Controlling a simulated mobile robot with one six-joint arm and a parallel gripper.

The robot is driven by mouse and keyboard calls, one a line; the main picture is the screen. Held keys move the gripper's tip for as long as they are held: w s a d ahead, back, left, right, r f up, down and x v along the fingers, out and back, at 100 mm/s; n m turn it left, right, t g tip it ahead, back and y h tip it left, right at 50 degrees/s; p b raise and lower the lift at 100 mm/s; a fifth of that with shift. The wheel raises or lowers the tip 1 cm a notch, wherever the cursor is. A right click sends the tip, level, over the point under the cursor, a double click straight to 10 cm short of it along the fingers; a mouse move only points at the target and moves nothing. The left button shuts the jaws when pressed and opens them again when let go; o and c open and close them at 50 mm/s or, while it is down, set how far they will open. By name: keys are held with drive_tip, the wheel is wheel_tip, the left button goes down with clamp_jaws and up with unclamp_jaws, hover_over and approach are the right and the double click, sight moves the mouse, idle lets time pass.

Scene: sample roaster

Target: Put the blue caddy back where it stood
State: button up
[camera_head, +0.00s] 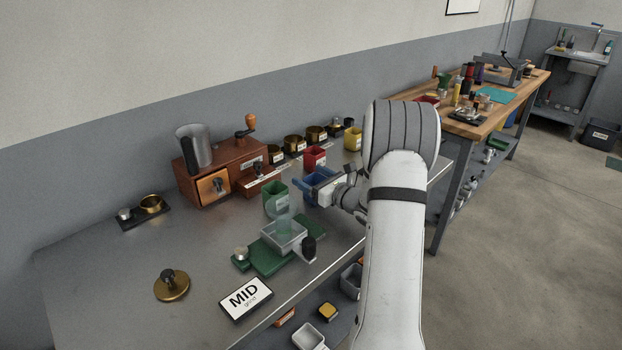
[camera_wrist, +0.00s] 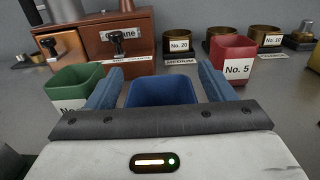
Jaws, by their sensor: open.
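The blue caddy (camera_wrist: 160,91) stands on the steel bench between the two blue fingers of my gripper (camera_wrist: 160,76) in the wrist view. The fingers are open, one on each side of it, with a narrow gap visible at least toward the tips. The caddy's lower part and front are hidden by the gripper body. In the head view my gripper (camera_head: 322,186) reaches in from the right, and caddy and fingers are hard to tell apart. A green caddy (camera_wrist: 76,86) stands just left, and a red caddy (camera_wrist: 235,60) labelled No. 5 stands right and farther back.
A brown wooden grinder box (camera_head: 222,172) with drawers stands behind to the left. Brass sieves (camera_head: 293,144) line the wall side, and a yellow caddy (camera_head: 353,139) is beyond the red one. A green scale with a clear container (camera_head: 284,236) sits in front.

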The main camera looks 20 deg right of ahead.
drive_tip(key=shift+r, duration=0.15)
drive_tip(key=v, duration=1.1)
drive_tip(key=shift+s+d, duration=0.15)
drive_tip(key=shift+s, duration=0.35)
drive_tip(key=shift+s, duration=0.1)
